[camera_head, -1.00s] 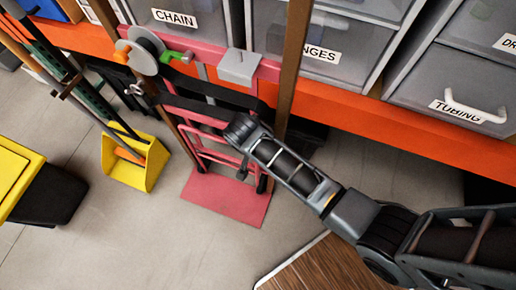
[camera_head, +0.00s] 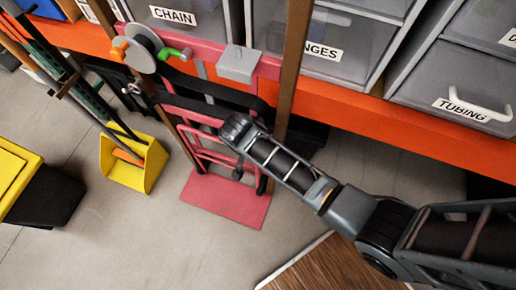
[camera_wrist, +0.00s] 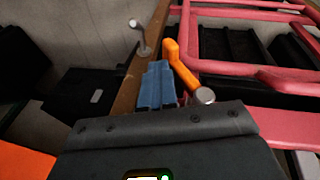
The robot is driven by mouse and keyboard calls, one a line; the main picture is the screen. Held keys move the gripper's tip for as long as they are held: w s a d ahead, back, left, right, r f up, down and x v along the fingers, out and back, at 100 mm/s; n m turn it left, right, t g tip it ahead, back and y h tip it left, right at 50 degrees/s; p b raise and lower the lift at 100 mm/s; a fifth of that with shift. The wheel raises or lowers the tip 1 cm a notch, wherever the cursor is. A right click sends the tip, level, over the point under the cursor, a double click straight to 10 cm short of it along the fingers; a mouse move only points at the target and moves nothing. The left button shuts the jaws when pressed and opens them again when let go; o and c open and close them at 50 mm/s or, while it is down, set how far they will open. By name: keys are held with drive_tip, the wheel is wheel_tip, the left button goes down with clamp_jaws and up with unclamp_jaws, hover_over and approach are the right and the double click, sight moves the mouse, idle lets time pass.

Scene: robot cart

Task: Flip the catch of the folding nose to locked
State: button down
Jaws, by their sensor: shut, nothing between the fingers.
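The red hand truck (camera_head: 205,140) stands upright, its flat red nose plate (camera_head: 228,198) on the floor. In the wrist view, an orange lever (camera_wrist: 177,62) on a round grey pivot (camera_wrist: 205,96) lies beside the red tubes (camera_wrist: 193,40); it looks like the catch. My gripper (camera_wrist: 158,70) shows there as blue-grey fingers, closed together and empty, just left of the lever. I cannot tell whether they touch it. In the head view, my wrist (camera_head: 237,130) is in front of the truck's middle and hides the fingers and that lever.
A grey disc (camera_head: 140,48) with orange and green handles sits high on the truck. Wooden posts (camera_head: 290,65) flank it. A small silver fitting (camera_wrist: 140,36) is beyond my fingers. A yellow dustpan (camera_head: 133,165) stands left. Labelled drawers (camera_head: 465,108) and an orange shelf beam (camera_head: 420,118) are behind.

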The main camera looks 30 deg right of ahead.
drive_tip(key=shift+w+a+f+b, duration=0.35)
drive_tip(key=shift+w+b, duration=0.15)
drive_tip(key=shift+w+a, duration=0.1)
idle(0.3)
drive_tip(key=shift+s+d+r+p, duration=0.2)
drive_tip(key=shift+s+r+p, duration=0.1)
drive_tip(key=shift+r+p, duration=0.45)
drive_tip(key=s+r+p, duration=0.1)
drive_tip(key=p, duration=0.1)
drive_tip(key=d+r+p, duration=0.1)
drive_tip(key=p, duration=0.1)
drive_tip(key=shift+s+d, duration=0.25)
drive_tip(key=shift+s, duration=0.15)
